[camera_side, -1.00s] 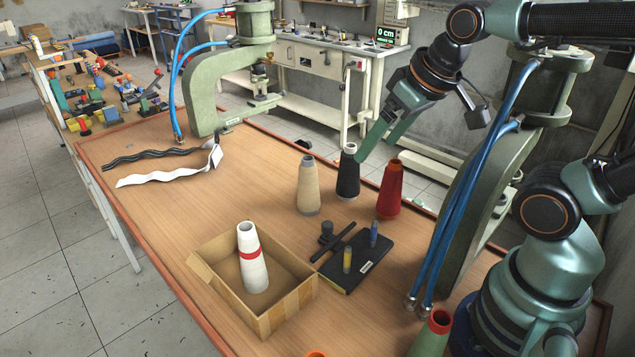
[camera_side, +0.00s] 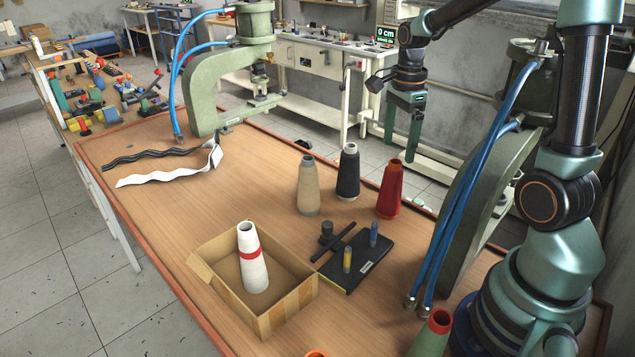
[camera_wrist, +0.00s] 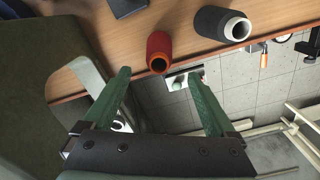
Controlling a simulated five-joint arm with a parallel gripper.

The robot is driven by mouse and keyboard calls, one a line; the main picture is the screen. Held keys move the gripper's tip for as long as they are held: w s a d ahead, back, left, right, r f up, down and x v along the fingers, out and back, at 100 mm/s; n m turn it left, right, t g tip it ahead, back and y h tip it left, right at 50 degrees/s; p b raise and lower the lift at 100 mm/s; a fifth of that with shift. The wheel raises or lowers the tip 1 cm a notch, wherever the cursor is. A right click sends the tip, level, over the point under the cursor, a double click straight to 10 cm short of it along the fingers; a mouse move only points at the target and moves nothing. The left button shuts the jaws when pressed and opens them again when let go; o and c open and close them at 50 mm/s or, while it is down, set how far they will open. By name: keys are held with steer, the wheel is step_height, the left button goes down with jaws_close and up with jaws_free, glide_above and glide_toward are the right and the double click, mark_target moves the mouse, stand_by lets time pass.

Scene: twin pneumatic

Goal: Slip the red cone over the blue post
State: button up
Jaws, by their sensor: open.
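The red cone (camera_side: 390,190) stands upright on the wooden table near its far right edge. In the wrist view the red cone (camera_wrist: 159,52) shows just beyond my fingertips, between their lines. The blue post (camera_side: 373,234) is a short peg on a black base plate (camera_side: 350,284), next to a yellow post (camera_side: 347,260). My gripper (camera_side: 402,145) is open and empty, pointing down above and behind the red cone. In the wrist view my gripper (camera_wrist: 158,75) has its two green fingers wide apart. The blue post is not visible in the wrist view.
A black cone (camera_side: 347,172) and a beige cone (camera_side: 308,187) stand left of the red cone. A cardboard box (camera_side: 284,319) holds a white cone (camera_side: 252,260). A green press frame with blue hoses (camera_side: 455,210) rises at the right.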

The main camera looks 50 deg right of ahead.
mark_target(392, 184)
steer(key=f, duration=1.1)
steer(key=shift+a+f, duration=0.1)
steer(key=shift+a, duration=0.1)
steer(key=shift+c, duration=0.3)
jaws_close()
